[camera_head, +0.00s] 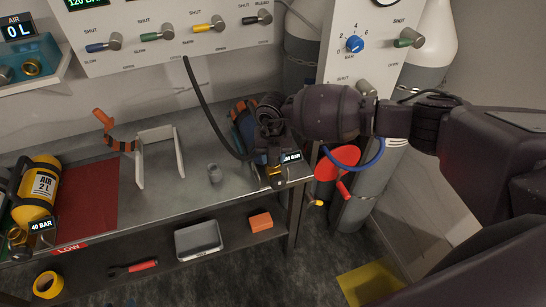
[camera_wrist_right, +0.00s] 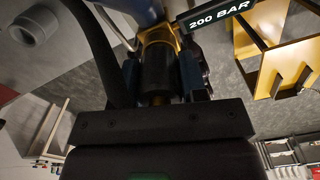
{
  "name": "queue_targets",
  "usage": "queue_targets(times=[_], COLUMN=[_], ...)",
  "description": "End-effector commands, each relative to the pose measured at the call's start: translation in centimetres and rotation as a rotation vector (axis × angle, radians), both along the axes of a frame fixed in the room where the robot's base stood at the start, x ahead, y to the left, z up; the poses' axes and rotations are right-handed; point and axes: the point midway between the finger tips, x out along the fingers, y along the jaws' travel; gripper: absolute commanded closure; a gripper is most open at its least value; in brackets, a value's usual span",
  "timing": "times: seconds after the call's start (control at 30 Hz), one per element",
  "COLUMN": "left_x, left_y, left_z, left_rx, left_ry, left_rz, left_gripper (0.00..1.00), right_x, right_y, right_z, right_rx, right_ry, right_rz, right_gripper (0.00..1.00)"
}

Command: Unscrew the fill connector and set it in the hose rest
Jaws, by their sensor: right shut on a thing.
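My right gripper (camera_head: 270,125) is over a blue cylinder (camera_head: 243,122) at the right end of the bench. In the right wrist view its fingers (camera_wrist_right: 160,78) are shut on the black fill connector (camera_wrist_right: 158,62), at a brass valve (camera_wrist_right: 158,36). Whether the connector's thread is still engaged cannot be told. The black hose (camera_head: 206,108) runs down to the gripper. A small grey cup-like holder (camera_head: 215,173), apparently the hose rest, stands empty on the bench left of the gripper; it also shows in the wrist view (camera_wrist_right: 38,25). My left gripper is not in view.
A yellow air cylinder (camera_head: 38,186) lies at the left by a red mat (camera_head: 92,197). A white stand (camera_head: 160,150) and an orange-handled tool (camera_head: 110,130) are mid-bench. A valve panel (camera_head: 180,45) is behind. Bare bench surrounds the grey holder.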

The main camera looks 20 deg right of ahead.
Motion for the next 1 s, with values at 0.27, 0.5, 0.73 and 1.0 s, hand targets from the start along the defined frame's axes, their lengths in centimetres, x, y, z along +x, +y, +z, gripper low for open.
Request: queue_targets(times=[0.27,0.5,0.73,1.0], left_x=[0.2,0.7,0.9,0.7], left_y=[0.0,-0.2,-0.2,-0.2], left_z=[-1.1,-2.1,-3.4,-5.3], left_rx=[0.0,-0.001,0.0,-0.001], left_ry=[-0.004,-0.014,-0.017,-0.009], left_rz=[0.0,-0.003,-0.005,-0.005], left_gripper=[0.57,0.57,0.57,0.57], right_x=[0.0,0.0,0.0,0.0], right_y=[0.0,0.0,0.0,0.0], right_z=[-0.2,-0.2,-0.2,-0.3], right_rx=[0.0,0.0,0.0,0.0], right_ry=[-0.002,-0.001,0.0,0.001], right_rz=[0.171,0.442,0.697,0.998], right_gripper=[0.89,0.89,0.89,0.89])
